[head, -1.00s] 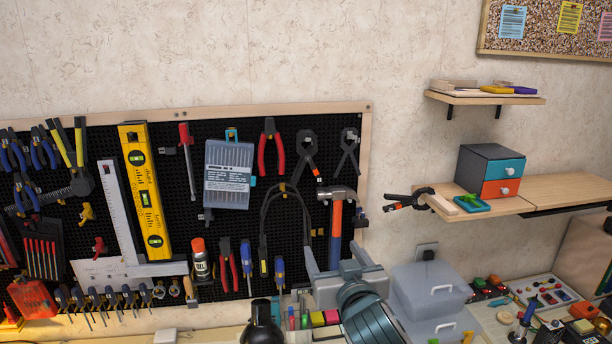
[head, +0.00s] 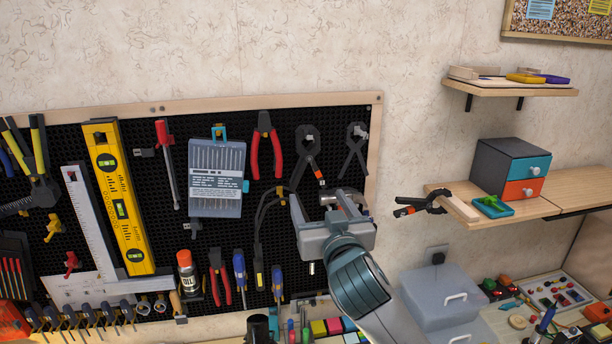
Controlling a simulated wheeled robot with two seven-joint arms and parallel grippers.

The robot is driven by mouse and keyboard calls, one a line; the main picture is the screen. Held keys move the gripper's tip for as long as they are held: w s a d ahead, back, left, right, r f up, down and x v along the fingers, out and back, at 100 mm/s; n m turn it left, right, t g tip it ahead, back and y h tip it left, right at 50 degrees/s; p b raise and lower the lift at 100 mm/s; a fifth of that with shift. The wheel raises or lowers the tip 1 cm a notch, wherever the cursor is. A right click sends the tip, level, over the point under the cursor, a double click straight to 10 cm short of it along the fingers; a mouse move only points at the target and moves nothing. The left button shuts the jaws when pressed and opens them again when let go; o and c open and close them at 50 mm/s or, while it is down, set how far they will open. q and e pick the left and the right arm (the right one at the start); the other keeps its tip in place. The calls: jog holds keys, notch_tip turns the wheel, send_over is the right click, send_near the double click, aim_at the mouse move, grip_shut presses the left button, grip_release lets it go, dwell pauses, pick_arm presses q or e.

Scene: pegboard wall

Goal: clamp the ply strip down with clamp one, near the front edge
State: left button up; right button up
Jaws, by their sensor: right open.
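A pale ply strip (head: 461,207) lies on the left end of the lower wooden shelf (head: 530,208). A black spring clamp with orange on its handle (head: 420,205) sits at that shelf end, its jaws at the strip and its handles sticking out left. A similar black clamp (head: 305,160) hangs on the pegboard, and a smaller one (head: 354,153) hangs right of it. I cannot tell which is clamp one. My right gripper (head: 325,201) is open and empty, below the hanging clamp with orange, partly covering the hammer. My left gripper is out of view.
A small drawer box (head: 500,165) and a teal item (head: 493,207) stand on the shelf right of the strip. A smaller shelf (head: 540,92) is above. A lidded clear bin (head: 437,293) stands below.

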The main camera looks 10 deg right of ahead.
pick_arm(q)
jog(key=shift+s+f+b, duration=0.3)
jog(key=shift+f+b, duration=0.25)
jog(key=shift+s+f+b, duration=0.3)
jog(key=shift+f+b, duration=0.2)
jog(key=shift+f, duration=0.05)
pick_arm(e)
jog(key=shift+w+r, duration=0.1)
jog(key=shift+w, duration=4.65)
grip_shut()
jog(key=shift+r, duration=0.1)
